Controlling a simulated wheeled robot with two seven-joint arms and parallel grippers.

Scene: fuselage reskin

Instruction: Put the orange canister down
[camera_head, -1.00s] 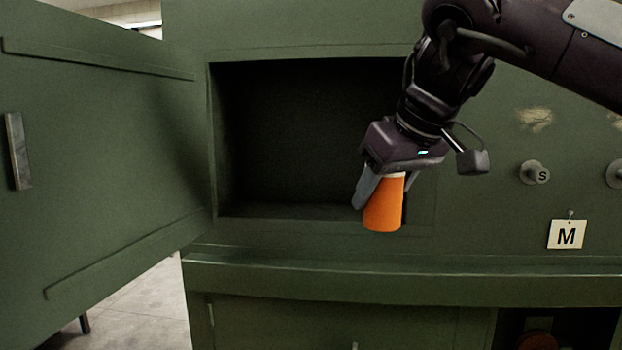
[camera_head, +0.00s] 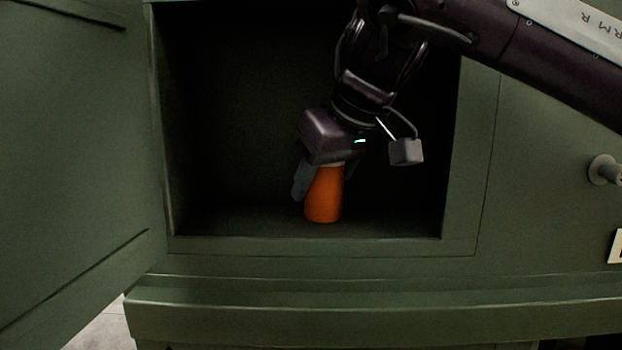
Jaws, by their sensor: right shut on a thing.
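The orange canister (camera_head: 323,198) is upright inside the dark opening of the green cabinet (camera_head: 458,245). Its lower end is at or just above the compartment floor (camera_head: 260,222); I cannot tell whether it touches. My right gripper (camera_head: 322,180) comes from above and is shut on the canister's upper part, with a finger on each side. The gripper hides the canister's top. My left gripper is not in view.
The open green door (camera_head: 70,160) stands at the left of the opening. A ledge (camera_head: 380,310) runs below it. A grey knob (camera_head: 604,170) sticks out at the right, above a partly visible white tag (camera_head: 617,246). The compartment floor is clear beside the canister.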

